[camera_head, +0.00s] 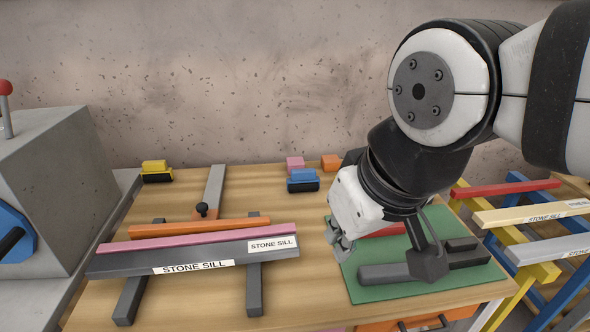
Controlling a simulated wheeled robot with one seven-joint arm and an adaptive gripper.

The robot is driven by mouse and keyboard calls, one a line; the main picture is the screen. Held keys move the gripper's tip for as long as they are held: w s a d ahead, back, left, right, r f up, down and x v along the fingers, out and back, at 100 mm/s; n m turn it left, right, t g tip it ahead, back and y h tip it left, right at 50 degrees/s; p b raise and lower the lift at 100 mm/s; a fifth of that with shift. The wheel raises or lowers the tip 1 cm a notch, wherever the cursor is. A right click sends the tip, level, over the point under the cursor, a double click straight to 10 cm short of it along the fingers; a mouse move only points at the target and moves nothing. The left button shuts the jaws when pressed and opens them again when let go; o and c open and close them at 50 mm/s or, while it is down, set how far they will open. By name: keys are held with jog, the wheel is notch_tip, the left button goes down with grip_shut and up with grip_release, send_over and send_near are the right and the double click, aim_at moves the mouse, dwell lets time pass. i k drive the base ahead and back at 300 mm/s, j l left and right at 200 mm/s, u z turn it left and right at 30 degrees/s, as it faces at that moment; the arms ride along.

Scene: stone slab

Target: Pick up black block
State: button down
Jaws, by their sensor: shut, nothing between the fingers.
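A dark block-like shape (352,157), probably the black block, shows at the back of the wooden table, just right of a small orange block. My arm hides part of it, so its full outline cannot be made out. My gripper (341,245) is shut and empty. It points down near the left edge of the green mat, in front of the dark shape and apart from it in the picture. Its height above the table is hard to judge.
Pink (295,163) and orange (330,162) blocks stand at the back, near a blue-topped brush-like block (303,180). A yellow-topped one (157,172) is far left. Stone sills (195,257) lie on dark bars. The green mat (400,292) holds dark bars and a red piece.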

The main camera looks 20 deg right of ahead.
aim_at(397, 272)
jog(key=z, duration=0.85)
jog(key=k+j+u, duration=0.1)
jog(key=j, duration=0.2)
jog(key=k+j+u, duration=0.1)
jog(key=j, duration=0.25)
jog(key=k, duration=0.05)
